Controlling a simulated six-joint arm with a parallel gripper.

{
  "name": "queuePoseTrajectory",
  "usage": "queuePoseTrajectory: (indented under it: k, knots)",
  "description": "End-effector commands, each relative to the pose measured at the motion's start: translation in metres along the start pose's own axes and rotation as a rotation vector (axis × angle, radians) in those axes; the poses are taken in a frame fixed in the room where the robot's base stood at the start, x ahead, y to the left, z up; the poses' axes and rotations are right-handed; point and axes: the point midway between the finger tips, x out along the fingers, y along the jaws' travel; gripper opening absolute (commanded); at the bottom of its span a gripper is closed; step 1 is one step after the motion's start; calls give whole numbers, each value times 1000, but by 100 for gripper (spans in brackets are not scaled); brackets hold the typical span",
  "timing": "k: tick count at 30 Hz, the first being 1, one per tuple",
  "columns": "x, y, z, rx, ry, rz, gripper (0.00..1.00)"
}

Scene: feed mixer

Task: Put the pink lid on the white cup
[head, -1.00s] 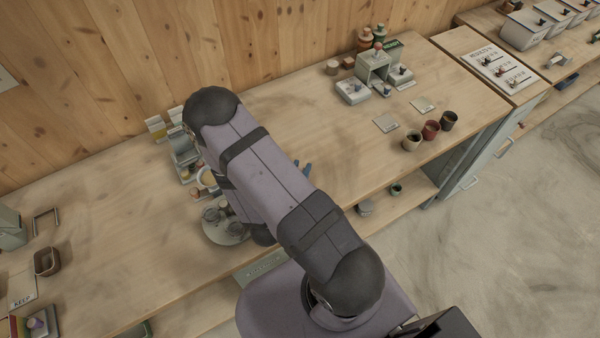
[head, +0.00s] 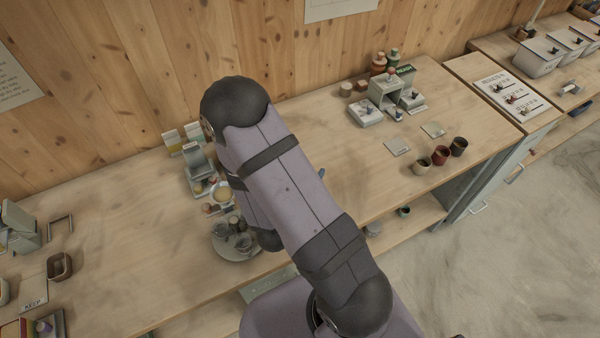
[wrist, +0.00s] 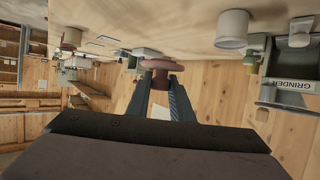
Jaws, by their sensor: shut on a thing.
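In the wrist view, which is upside down, my gripper (wrist: 160,88) is shut on a dull pink round lid (wrist: 161,65). The lid sits between the two fingertips, its rim reaching out past them on both sides. A white cup (wrist: 232,28) stands on the bench to the right of the lid in that view, apart from it. In the head view my arm hides my gripper and the lid. I cannot tell for sure which object there is the white cup.
A machine labelled GRINDER (wrist: 292,85) is at the right of the wrist view. In the head view, a round grey tray (head: 238,254) with small vessels lies beside my arm. A cream cup (head: 421,166), red cup (head: 441,156) and dark cup (head: 459,147) stand right. The bench's left middle is clear.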

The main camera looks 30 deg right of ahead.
Motion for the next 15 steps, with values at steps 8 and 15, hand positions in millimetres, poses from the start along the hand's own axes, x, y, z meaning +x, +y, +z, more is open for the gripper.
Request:
queuePoseTrajectory:
  k: [8, 15]
  knots:
    - [19, 36, -27, 57, 4, 123, 0]
    - [38, 65, -69, 96, 6, 211, 0]
